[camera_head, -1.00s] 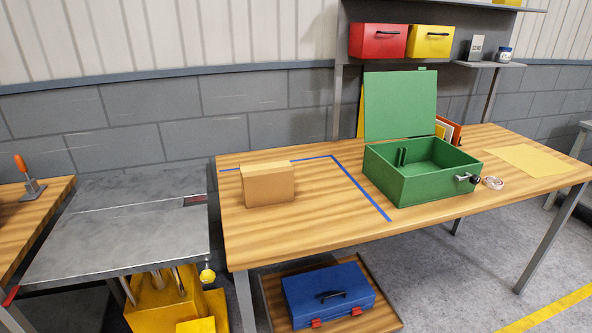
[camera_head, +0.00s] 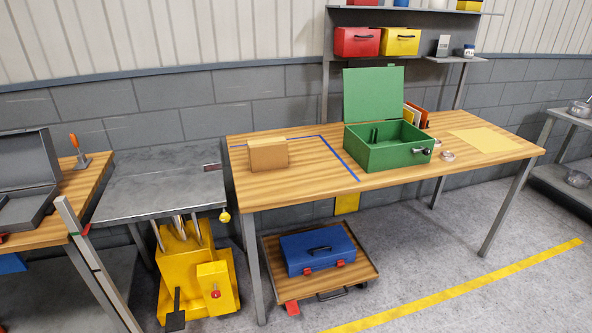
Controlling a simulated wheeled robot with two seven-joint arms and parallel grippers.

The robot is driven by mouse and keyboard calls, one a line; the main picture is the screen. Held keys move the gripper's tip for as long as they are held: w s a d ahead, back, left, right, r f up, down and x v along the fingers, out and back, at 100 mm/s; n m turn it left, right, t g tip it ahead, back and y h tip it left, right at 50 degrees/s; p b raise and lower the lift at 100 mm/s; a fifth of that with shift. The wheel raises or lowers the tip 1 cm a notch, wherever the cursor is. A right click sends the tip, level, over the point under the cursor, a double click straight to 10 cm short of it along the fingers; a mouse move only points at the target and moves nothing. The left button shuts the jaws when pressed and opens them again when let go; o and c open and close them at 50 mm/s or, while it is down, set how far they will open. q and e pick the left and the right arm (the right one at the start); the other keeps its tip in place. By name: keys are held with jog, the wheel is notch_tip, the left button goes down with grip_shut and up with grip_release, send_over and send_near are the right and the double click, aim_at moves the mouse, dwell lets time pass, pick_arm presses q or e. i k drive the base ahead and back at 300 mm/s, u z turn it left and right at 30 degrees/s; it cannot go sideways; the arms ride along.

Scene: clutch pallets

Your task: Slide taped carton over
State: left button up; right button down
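The carton (camera_head: 268,156) is a small tan cardboard box. It stands upright on the left part of the wooden workbench (camera_head: 300,188), inside an area edged by blue tape (camera_head: 340,160) on the bench top. A paler strip runs along the carton's top edge. Neither of my grippers shows in the head view, so nothing is seen touching the carton.
An open green box (camera_head: 388,150) stands right of the tape. A grey lift table (camera_head: 160,186) with a yellow base adjoins the bench's left side. A blue toolbox (camera_head: 316,250) sits on a low dolly below. Open floor lies at the front right (camera_head: 480,270).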

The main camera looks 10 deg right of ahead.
aim_at(269, 153)
jog(key=z, duration=0.55)
jog(key=i, duration=1.45)
jog(key=u, duration=0.75)
